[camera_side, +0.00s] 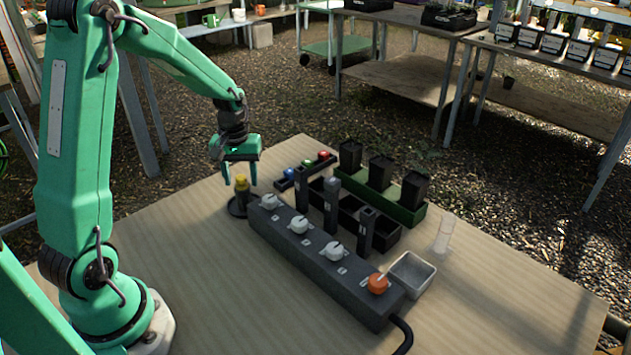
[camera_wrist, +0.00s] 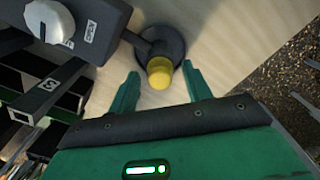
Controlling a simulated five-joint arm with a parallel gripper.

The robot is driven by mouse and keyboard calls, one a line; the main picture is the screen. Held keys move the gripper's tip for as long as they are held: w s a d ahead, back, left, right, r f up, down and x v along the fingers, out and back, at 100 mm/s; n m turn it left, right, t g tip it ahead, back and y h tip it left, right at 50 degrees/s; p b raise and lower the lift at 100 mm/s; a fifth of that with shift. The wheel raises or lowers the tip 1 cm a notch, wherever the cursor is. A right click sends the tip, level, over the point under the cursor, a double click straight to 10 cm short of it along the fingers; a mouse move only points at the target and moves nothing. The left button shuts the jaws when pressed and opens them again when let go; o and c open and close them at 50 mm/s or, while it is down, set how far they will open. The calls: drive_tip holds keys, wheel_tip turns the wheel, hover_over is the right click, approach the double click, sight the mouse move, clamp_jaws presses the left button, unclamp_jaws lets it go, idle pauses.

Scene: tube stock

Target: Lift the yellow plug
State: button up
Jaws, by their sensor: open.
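The yellow plug (camera_side: 241,182) sits upright on top of a dark stand with a round black base (camera_side: 237,206), at the left end of the grey block. In the wrist view the yellow plug (camera_wrist: 159,73) shows between and just beyond the fingertips, with the round base (camera_wrist: 172,42) behind it. My gripper (camera_side: 240,180) is open, pointing down over the plug, with a finger to either side. In the wrist view both fingers of my gripper (camera_wrist: 162,75) are apart, and I see no contact with the plug.
A grey block (camera_side: 318,262) with several white knobs and an orange knob (camera_side: 377,283) runs beside the stand. Behind it are black tubes (camera_side: 331,205), a small tray with coloured pieces (camera_side: 305,170) and a green tray with black pots (camera_side: 408,213). A square dish (camera_side: 428,270) stands right. The front table is clear.

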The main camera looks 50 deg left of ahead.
sight(242, 179)
clamp_jaws()
drive_tip(key=shift+r, duration=0.75)
drive_tip(key=r, duration=0.1)
drive_tip(key=d+r, duration=0.1)
drive_tip(key=r, duration=0.1)
drive_tip(key=shift+r, duration=0.1)
drive_tip(key=s+d+r, duration=0.1)
drive_tip(key=d+r, duration=0.5)
drive_tip(key=d, duration=0.4)
drive_tip(key=shift+s+d+r, duration=0.15)
drive_tip(key=shift+s+d, duration=0.15)
drive_tip(key=shift+s, duration=0.05)
